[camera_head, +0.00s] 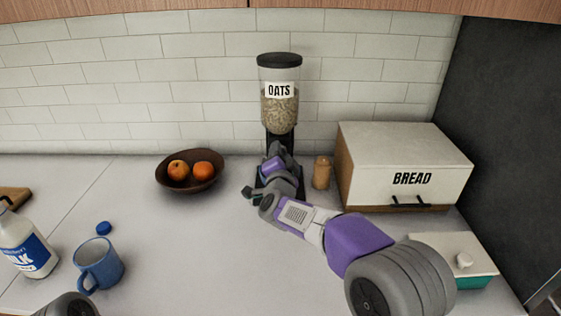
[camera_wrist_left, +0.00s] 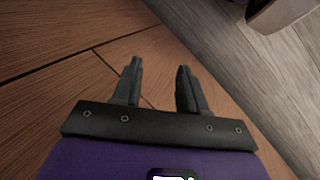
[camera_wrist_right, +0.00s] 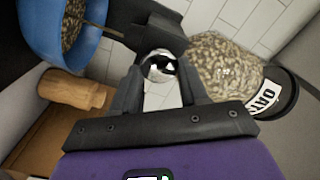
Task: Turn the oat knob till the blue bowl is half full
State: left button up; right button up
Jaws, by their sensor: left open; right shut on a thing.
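The oat dispenser (camera_head: 280,103) stands against the tiled wall, its clear canister partly filled with oats. My right gripper (camera_wrist_right: 161,78) is shut on its shiny round knob (camera_wrist_right: 158,66); the arm hides the knob in the head view. The blue bowl (camera_wrist_right: 40,32) is at the top left of the right wrist view, with oats inside. The view cuts the bowl off, so its exact level is hard to tell. In the head view my arm mostly hides it. My left gripper (camera_wrist_left: 159,70) is open and empty, in front of wooden panels.
A wooden cylinder (camera_head: 322,172) stands right of the dispenser, beside the bread box (camera_head: 400,165). A fruit bowl (camera_head: 190,182) is to its left. A blue mug (camera_head: 100,264), a blue cap (camera_head: 104,228) and a milk bottle (camera_head: 27,247) are at front left. The middle counter is clear.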

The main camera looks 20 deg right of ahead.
jog(key=shift+f+m+b, duration=0.1)
jog(key=shift+m+b, duration=0.35)
jog(key=shift+m, duration=0.25)
jog(key=o, duration=1.1)
jog(key=shift+c, duration=0.2)
jog(key=p+v, duration=0.1)
jog(key=v, duration=0.6)
jog(key=shift+s, duration=0.3)
jog(key=shift+a, duration=0.1)
